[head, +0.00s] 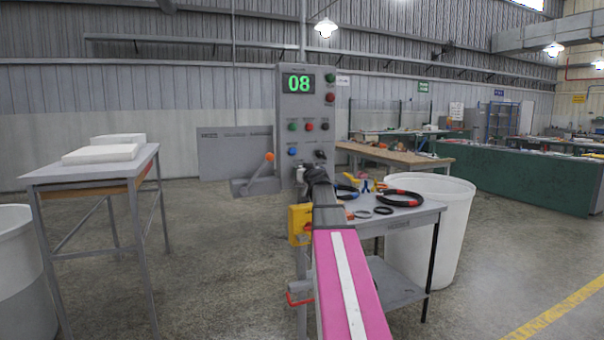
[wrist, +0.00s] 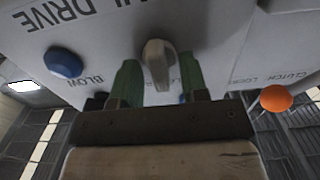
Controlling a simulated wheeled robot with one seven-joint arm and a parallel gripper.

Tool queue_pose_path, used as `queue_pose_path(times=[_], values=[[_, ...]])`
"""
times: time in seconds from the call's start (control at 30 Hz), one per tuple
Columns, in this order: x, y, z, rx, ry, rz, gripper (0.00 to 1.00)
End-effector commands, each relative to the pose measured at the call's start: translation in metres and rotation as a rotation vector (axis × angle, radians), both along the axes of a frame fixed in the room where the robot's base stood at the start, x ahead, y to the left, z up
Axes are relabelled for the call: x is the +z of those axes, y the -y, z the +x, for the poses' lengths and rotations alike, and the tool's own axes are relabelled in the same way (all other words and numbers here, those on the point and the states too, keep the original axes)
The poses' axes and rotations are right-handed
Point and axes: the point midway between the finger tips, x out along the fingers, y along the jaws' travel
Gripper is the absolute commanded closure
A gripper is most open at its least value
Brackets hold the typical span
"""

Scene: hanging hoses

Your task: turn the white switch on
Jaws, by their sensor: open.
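The white switch (wrist: 157,56) is a pale rotary knob on the underside-tilted face of the grey control panel (wrist: 225,50) in the wrist view. My gripper (wrist: 158,70) has its two green fingers apart, one on each side of the switch, with a visible gap on both sides. In the head view my gripper (head: 316,172) is close in front of the lower part of the control panel (head: 305,102). A small whitish part (head: 300,174) shows just left of it; I cannot tell whether it is the switch.
A blue button (wrist: 64,62) and an orange lever ball (wrist: 276,98) flank the gripper; the lever ball (head: 270,156) stands left of the panel. A grey table with black hoses (head: 402,198) and a white bin (head: 440,230) are right. Open floor (head: 215,260) lies left.

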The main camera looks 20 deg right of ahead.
Motion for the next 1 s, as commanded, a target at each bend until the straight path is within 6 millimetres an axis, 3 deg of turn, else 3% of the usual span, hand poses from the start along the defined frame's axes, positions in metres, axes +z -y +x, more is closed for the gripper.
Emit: queue_pose_path(times=[0.13,0.17,0.27,0.3,0.67,1.0], values=[[-0.0002,-0.0001,-0.0005,0.000,0.000,0.000,0.60],[-0.0002,-0.0001,-0.0005,0.000,0.000,0.000,0.66],[-0.0002,-0.0001,-0.0006,0.000,0.000,0.000,0.99],[-0.0002,-0.0001,-0.0006,0.000,0.000,0.000,1.00],[-0.0003,0.0001,-0.0007,0.000,-0.002,0.038,1.00],[-0.0005,0.0010,-0.0007,0.001,-0.010,0.258,1.00]])
